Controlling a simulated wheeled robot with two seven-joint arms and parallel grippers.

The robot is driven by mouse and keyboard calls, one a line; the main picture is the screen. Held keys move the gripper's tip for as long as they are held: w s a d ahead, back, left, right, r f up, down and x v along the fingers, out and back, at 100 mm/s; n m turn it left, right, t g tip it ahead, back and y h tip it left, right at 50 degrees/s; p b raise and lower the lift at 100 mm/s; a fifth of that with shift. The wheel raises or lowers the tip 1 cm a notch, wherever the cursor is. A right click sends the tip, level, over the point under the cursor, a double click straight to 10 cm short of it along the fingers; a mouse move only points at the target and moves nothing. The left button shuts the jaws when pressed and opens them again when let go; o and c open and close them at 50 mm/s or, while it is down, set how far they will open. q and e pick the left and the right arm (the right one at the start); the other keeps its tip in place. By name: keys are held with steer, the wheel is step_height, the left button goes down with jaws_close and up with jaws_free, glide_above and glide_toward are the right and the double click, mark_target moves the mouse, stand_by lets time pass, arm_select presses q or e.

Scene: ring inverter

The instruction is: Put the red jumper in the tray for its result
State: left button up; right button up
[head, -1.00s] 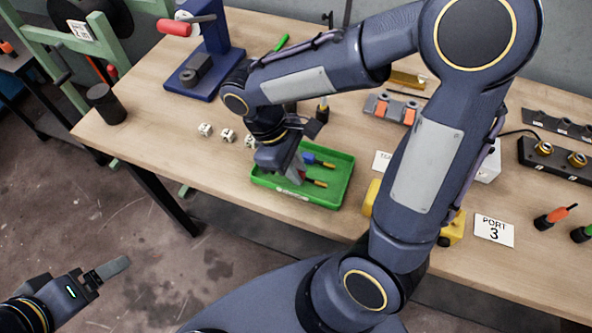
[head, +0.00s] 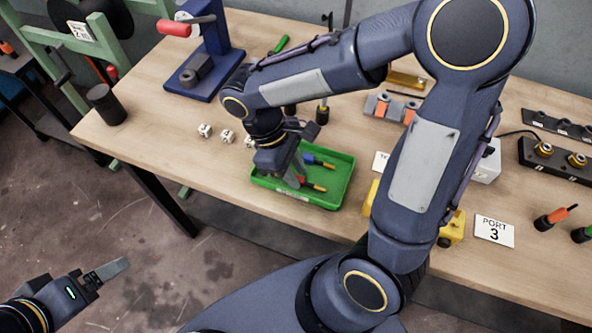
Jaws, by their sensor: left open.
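The green tray (head: 341,187) lies on the bench near its front edge. The red jumper (head: 312,185), a thin piece with a red part and an orange tip, is low inside the tray. A blue jumper (head: 318,162) with an orange tip lies behind it in the tray. My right gripper (head: 296,177) points down into the tray's left part, its fingers right beside the red jumper. The wrist hides part of the fingers, and I cannot tell whether they still touch the jumper. My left gripper (head: 110,272) is open and empty, low at the left, away from the bench.
Several white dice-like cubes (head: 227,136) lie left of the tray. A blue press (head: 204,70) stands behind. A "PORT 3" card (head: 494,230) and yellow parts (head: 453,228) are at right, partly behind my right arm.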

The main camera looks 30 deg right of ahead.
steer(key=p+v, duration=0.1)
steer(key=v, duration=1)
steer(key=m+t+y, duration=0.2)
steer(key=m+y, duration=0.1)
steer(key=y, duration=0.1)
glide_above(304, 180)
arm_select(q)
steer(key=shift+r, duration=0.55)
arm_select(e)
steer(key=s+d+f+m+t+y, duration=0.1)
steer(key=s+f+m+t+y, duration=0.1)
steer(key=s+m+t, duration=0.3)
steer(key=shift+s+d+f+m+t+y, duration=0.2)
steer(key=shift+s+f+m+t+y, duration=0.15)
steer(key=shift+m+t, duration=0.65)
steer(key=shift+r, duration=0.1)
